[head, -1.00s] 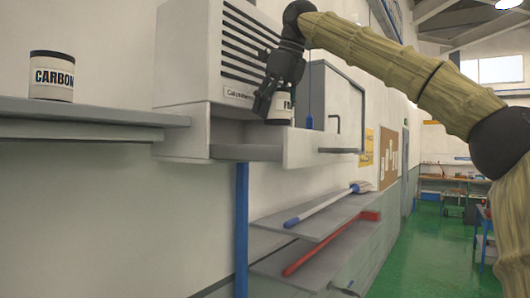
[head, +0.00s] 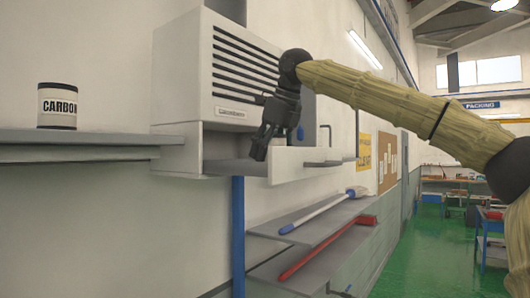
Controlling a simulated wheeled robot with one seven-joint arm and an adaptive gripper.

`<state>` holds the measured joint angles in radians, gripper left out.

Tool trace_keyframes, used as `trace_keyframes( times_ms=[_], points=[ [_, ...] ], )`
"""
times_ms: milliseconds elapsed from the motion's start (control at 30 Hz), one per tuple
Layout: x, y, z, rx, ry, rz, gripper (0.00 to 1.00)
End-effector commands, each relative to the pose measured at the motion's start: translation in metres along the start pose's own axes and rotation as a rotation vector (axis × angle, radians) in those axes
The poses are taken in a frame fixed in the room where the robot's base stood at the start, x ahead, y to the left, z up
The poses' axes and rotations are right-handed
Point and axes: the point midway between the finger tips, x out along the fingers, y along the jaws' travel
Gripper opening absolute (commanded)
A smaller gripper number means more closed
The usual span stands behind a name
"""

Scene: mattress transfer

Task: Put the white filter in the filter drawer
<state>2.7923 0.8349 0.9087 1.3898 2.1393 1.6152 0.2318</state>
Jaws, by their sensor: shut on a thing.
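The filter drawer (head: 308,161) is pulled out from the bottom of a white vented unit (head: 190,75) on the wall. My gripper (head: 260,153) points down at the drawer opening, its fingertips just above or at the drawer's near wall. The white filter, which showed as a white canister with dark lettering in the earlier head view, cannot be made out now; the gripper and the drawer wall likely hide it. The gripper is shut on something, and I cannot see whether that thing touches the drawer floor.
A white canister labelled CARBON (head: 57,105) stands on a grey shelf (head: 60,137) at the left.

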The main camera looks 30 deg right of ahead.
Motion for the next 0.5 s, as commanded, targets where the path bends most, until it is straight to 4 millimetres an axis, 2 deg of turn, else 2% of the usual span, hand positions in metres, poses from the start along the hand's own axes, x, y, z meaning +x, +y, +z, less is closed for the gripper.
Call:
trace_keyframes(
  times_ms=[267,300,400,500],
  points=[
    [0.015,0.000,0.012,-0.003,0.008,0.004,0.30],
    [0.014,0.001,0.013,-0.003,0.008,0.004,0.65],
    [0.013,0.000,0.012,-0.003,0.008,0.003,0.80],
    [0.012,-0.001,0.011,-0.001,0.007,0.002,0.80]
  ],
)
